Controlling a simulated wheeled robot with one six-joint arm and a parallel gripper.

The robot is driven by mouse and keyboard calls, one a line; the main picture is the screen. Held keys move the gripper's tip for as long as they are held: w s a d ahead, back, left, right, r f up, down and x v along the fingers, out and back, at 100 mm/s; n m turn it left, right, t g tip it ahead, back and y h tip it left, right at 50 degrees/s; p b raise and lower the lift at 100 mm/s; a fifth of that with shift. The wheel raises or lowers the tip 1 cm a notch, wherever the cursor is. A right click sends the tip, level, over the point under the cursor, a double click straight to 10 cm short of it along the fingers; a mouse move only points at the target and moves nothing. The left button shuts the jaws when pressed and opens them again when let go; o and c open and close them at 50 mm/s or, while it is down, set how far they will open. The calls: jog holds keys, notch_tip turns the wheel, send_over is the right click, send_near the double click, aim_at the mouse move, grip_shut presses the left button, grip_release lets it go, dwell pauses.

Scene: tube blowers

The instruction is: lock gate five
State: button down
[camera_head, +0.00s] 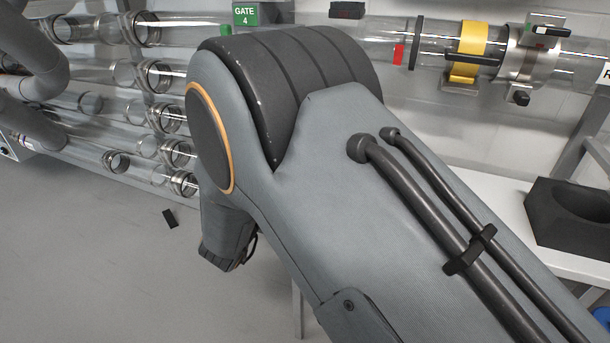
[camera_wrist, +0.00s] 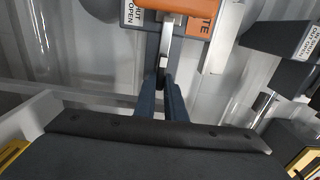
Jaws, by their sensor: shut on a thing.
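In the wrist view, my gripper (camera_wrist: 162,90) has its two dark blue fingers shut on the dark lower end of a narrow metal lever (camera_wrist: 167,48). The lever runs up toward an orange part (camera_wrist: 172,4) at the top edge. Left of it is a label (camera_wrist: 133,13) reading SHUT and OPEN. Right of it is an orange plate (camera_wrist: 204,24), cut off so that only "TE" shows, so I cannot read the gate number. In the head view my arm hides the gripper. A green GATE 4 sign (camera_head: 245,15) shows there; no gate five sign is visible.
Clear tubes with metal rings (camera_head: 155,75) fill the left. A tube with a yellow clamp (camera_head: 470,50) and metal collar (camera_head: 530,55) runs upper right. A black block (camera_head: 570,215) stands on a white bench (camera_head: 495,205). The grey floor is mostly clear.

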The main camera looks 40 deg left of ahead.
jog(key=shift+s+f, duration=0.15)
dwell(0.3)
jog(key=c, duration=1.8)
grip_release()
jog(key=shift+a, duration=0.1)
jog(key=shift+p+v, duration=0.9)
jog(key=shift+v, duration=2.9)
